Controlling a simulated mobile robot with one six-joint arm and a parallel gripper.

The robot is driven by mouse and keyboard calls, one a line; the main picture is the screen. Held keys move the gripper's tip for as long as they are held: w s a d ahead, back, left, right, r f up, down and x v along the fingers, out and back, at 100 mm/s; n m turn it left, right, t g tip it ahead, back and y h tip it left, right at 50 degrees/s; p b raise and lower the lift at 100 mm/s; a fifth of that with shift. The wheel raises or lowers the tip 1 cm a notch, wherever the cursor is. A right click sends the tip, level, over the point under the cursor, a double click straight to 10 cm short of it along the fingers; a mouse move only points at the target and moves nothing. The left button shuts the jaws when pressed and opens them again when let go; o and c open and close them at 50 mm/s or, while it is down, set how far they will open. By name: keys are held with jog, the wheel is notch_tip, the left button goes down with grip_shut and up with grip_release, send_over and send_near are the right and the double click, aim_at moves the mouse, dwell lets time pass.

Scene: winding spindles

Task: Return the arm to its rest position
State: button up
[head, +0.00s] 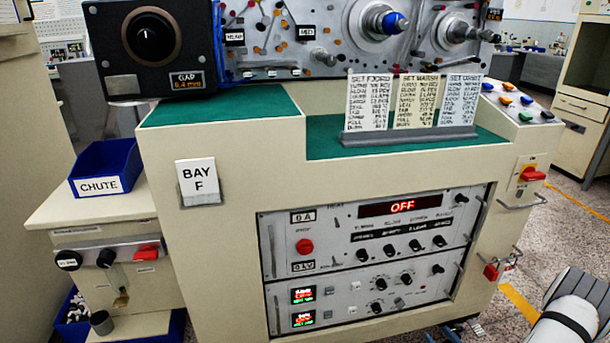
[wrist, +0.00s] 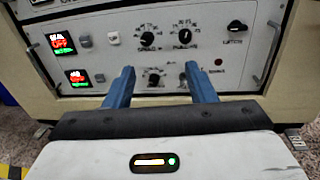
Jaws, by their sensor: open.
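My gripper (wrist: 161,82) shows in the wrist view with its two blue fingers apart and nothing between them. It points at the lower control panel (wrist: 205,65) of the cabinet, in front of a row of black knobs. I cannot tell how far the fingertips are from the panel. In the head view a white and dark part of my arm (head: 570,318) shows at the lower right corner, to the right of the cabinet; the gripper itself is not seen there.
The beige cabinet (head: 225,245) fills the middle, with a "BAY F" sign (head: 197,181) and a panel display (head: 402,207) reading OFF. Handles and a red switch (head: 531,173) jut from its right side. A blue chute bin (head: 105,165) stands left. Speckled floor (head: 565,225) is open at right.

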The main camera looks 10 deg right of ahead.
jog(key=w+a+r+n+g+y+p, duration=0.2)
jog(key=a+r+n+g+y+p, duration=0.25)
jog(key=a+r+n, duration=0.55)
jog(key=w+a+r+n+g+y+p, duration=0.1)
jog(key=a+r+n+g+y+p, duration=0.35)
jog(key=r, duration=0.95)
jog(key=s+a+r+n+g+h+p, duration=0.35)
jog(key=s+a+r+n+g, duration=0.2)
jog(key=a+r, duration=0.35)
jog(key=s+a+r+n+g+h+p, duration=0.2)
jog(key=s+a+r+n+g+p, duration=0.35)
jog(key=r, duration=0.55)
jog(key=s+r+n+t+h+p, duration=0.2)
jog(key=r+n+h+p, duration=0.1)
jog(key=r, duration=0.3)
jog(key=s+r+n+t+h+p, duration=0.2)
jog(key=r+n+t+h+p, duration=0.1)
jog(key=r, duration=0.4)
jog(key=shift+s+a+n+h, duration=0.25)
jog(key=shift+n+h, duration=0.2)
jog(key=shift+n, duration=0.8)
